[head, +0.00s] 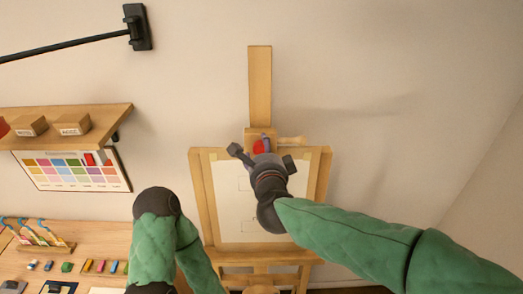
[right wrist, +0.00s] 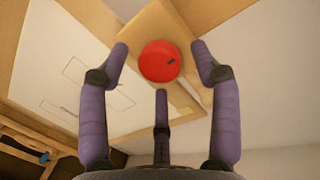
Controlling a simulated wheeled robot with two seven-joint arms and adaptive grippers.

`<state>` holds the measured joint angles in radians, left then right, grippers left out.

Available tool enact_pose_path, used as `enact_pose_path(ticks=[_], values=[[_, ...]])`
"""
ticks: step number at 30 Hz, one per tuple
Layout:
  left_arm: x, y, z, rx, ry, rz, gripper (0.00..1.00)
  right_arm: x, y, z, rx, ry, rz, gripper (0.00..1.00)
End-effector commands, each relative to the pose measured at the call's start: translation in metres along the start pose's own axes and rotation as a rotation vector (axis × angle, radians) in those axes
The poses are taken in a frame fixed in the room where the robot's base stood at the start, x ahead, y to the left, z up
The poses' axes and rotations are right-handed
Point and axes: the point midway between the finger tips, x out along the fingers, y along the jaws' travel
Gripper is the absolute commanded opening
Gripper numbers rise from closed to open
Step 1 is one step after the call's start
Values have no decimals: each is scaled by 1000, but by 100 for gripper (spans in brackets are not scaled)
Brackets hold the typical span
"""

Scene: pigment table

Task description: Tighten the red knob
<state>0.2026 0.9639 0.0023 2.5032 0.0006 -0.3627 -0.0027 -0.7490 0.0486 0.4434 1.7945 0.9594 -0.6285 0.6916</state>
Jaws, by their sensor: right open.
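In the right wrist view, the knob (right wrist: 160,62) lies between the spread fingertips of the right gripper (right wrist: 160,50), one on each side, with a third finger below. No finger visibly touches the knob; the exact gap in depth is hard to tell. My left gripper does not show, only part of its arm.
The easel's upright post (head: 260,88) rises above the clamp. A wall shelf (head: 70,125) with small boxes and a colour chart (head: 75,171) are at left. A wooden table (head: 95,240) with pigments stands lower left. The wall area right of the easel is clear.

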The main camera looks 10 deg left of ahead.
Motion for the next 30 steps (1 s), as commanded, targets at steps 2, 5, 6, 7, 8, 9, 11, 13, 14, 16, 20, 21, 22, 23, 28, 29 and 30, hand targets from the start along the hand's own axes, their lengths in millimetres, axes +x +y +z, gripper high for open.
enact_pose_path(ticks=[2, 5, 6, 7, 8, 9, 11, 13, 14, 16, 20, 21, 22, 23, 28, 29, 30], values=[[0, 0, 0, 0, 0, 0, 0, -14, -1, 1, -1, -3, -3, 64], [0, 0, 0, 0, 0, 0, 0, -34, -2, 1, 1, -4, -4, 64], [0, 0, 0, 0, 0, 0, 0, -42, -1, 1, 0, -4, -3, 64], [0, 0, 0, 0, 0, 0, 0, -48, -1, 0, 0, -3, -3, 64], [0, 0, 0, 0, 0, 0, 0, -54, -1, 0, -1, -3, -3, 64], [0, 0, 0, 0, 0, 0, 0, -62, -1, 1, 1, -4, -3, 64], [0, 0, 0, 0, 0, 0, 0, -72, -1, 1, 0, -4, -3, 64], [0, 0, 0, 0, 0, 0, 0, -83, 0, 0, 0, -3, -2, 64], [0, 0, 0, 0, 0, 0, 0, -87, -1, 1, 0, -3, -2, 64], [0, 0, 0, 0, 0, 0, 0, -95, 0, 0, -1, -2, -1, 64], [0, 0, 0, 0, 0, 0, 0, -103, 1, 0, -1, -2, 1, 64], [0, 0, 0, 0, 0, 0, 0, -104, 1, 0, -1, -1, 1, 64], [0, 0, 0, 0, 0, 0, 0, -105, 1, 0, -1, -1, 1, 64], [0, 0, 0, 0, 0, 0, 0, -105, 1, 0, -1, -1, 1, 64], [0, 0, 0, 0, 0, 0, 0, -105, 1, 0, -1, 0, 1, 64], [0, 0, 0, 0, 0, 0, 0, -105, 1, 0, -1, 0, 1, 64], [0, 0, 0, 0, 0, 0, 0, -105, 1, 0, -1, 0, 1, 64]])
